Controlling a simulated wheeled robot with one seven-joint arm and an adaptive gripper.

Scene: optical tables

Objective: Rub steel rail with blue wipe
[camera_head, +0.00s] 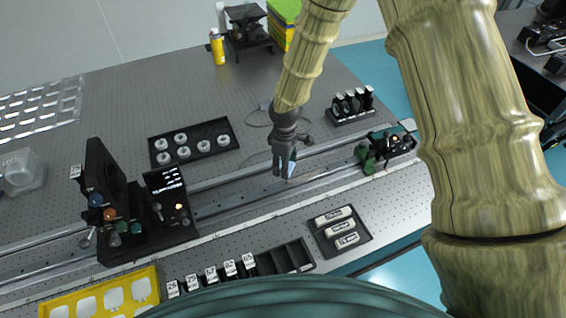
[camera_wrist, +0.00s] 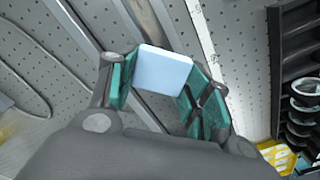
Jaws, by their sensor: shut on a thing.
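My gripper (camera_head: 283,165) is shut on the blue wipe (camera_head: 291,168), a small pale blue block. In the wrist view the blue wipe (camera_wrist: 162,70) sits between the two teal-padded fingers of my gripper (camera_wrist: 160,85). The steel rail (camera_head: 240,196) runs across the optical table from lower left to upper right. My gripper is over the rail, between the two black mounts. In the wrist view the rail (camera_wrist: 143,22) passes behind the wipe. I cannot tell whether the wipe touches the rail.
A black mount with a dark disc (camera_head: 105,172) stands on the rail at left; a smaller mount (camera_head: 390,147) stands at right. A black tray with white rings (camera_head: 193,142) lies behind. A tray with white cylinders (camera_head: 340,229) and a yellow tray (camera_head: 100,295) lie in front.

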